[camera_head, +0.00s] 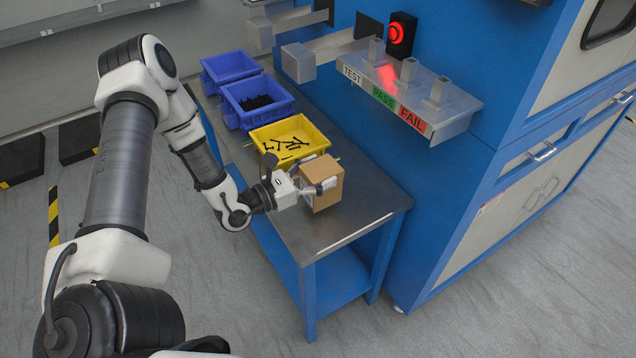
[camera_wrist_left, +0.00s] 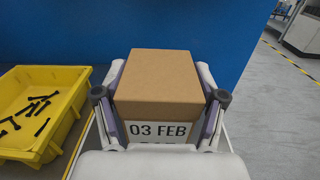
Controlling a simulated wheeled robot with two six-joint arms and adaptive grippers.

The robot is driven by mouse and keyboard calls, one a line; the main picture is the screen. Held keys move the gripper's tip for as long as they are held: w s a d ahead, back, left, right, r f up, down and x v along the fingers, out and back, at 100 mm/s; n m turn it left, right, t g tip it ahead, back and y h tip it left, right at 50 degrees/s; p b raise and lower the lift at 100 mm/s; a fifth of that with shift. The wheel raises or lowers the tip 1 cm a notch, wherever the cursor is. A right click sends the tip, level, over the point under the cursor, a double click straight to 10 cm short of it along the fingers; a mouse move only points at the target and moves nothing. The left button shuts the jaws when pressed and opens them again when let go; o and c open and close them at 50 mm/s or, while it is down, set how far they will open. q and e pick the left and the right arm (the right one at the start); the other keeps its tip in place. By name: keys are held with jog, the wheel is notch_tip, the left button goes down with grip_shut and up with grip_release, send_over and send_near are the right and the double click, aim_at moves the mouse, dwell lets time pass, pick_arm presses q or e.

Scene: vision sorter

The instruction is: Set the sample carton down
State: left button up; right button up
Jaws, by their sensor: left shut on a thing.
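The sample carton (camera_head: 327,183) is a small brown box at the near end of the metal-topped table (camera_head: 335,228). In the left wrist view the carton (camera_wrist_left: 160,78) shows a white label reading "03 FEB". My left gripper (camera_head: 308,187) is shut on the carton, with a finger on each side of it; the fingers also show in the left wrist view (camera_wrist_left: 160,103). The carton looks upright. I cannot tell whether its underside touches the tabletop. My right gripper is not in view.
A yellow bin (camera_head: 318,146) with black parts stands just behind the carton. Two blue bins (camera_head: 236,112) stand farther back. A blue machine (camera_head: 440,190) with a TEST, PASS, FAIL panel (camera_head: 447,117) and a lit red lamp (camera_head: 396,33) borders the table's right. The table's near end is bare.

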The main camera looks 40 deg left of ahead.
pick_arm(q)
notch_tip(320, 180, down, 2)
jog(key=shift+f, duration=0.2)
jog(key=shift+f+b, duration=0.2)
jog(key=shift+b, duration=0.15)
jog(key=o, duration=1.5)
jog(key=shift+o, duration=0.2)
jog(key=shift+r, duration=0.1)
